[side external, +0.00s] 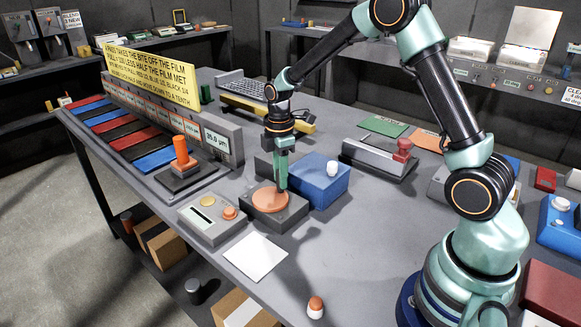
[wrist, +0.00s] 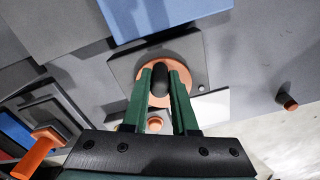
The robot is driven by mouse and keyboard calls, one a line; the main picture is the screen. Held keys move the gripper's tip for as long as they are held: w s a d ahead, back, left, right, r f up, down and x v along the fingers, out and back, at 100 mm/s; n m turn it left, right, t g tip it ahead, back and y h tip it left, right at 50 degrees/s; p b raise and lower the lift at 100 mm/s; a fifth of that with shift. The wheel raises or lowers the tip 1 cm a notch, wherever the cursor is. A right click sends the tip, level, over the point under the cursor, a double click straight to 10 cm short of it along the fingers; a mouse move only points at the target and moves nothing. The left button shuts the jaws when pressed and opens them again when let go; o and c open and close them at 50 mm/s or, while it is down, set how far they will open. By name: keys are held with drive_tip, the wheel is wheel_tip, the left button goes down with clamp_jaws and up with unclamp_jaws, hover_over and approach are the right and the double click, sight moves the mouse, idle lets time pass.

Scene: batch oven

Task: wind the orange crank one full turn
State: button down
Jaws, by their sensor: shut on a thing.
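The orange crank is a round disc (side external: 265,200) set on a dark square base (side external: 291,214) near the middle of the bench. In the wrist view the crank disc (wrist: 160,100) lies under my fingers, with a black upright knob (wrist: 161,77) on it. My gripper (side external: 281,187) points down over the disc. In the wrist view my gripper (wrist: 164,74) has its two green fingers closed around the black knob, one on each side. The fingers hide parts of the disc, and in the side external view they hide the knob.
A blue box with a white knob (side external: 318,184) stands close behind and right of the crank. A grey panel (side external: 200,222) with an orange button is close at left. An orange handle (side external: 182,152) stands farther left.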

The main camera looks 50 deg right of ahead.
sight(276, 205)
drive_tip(key=m, duration=0.1)
drive_tip(key=s+m, duration=0.1)
drive_tip(key=m, duration=0.3)
drive_tip(key=shift+s+a, duration=0.2)
drive_tip(key=shift+a, duration=0.1)
drive_tip(key=m, duration=0.3)
drive_tip(key=s+a+m, duration=0.1)
drive_tip(key=shift+m, duration=0.4)
drive_tip(key=m, duration=0.1)
drive_tip(key=a+m, duration=0.1)
drive_tip(key=m, duration=0.3)
drive_tip(key=shift+s+a, duration=0.25)
drive_tip(key=m, duration=0.2)
drive_tip(key=a+m, duration=0.1)
drive_tip(key=m, duration=0.2)
drive_tip(key=shift+w+a+m, duration=0.15)
drive_tip(key=shift+a+m, duration=0.1)
drive_tip(key=shift+m, duration=0.05)
drive_tip(key=c, duration=0.7)
unclamp_jaws()
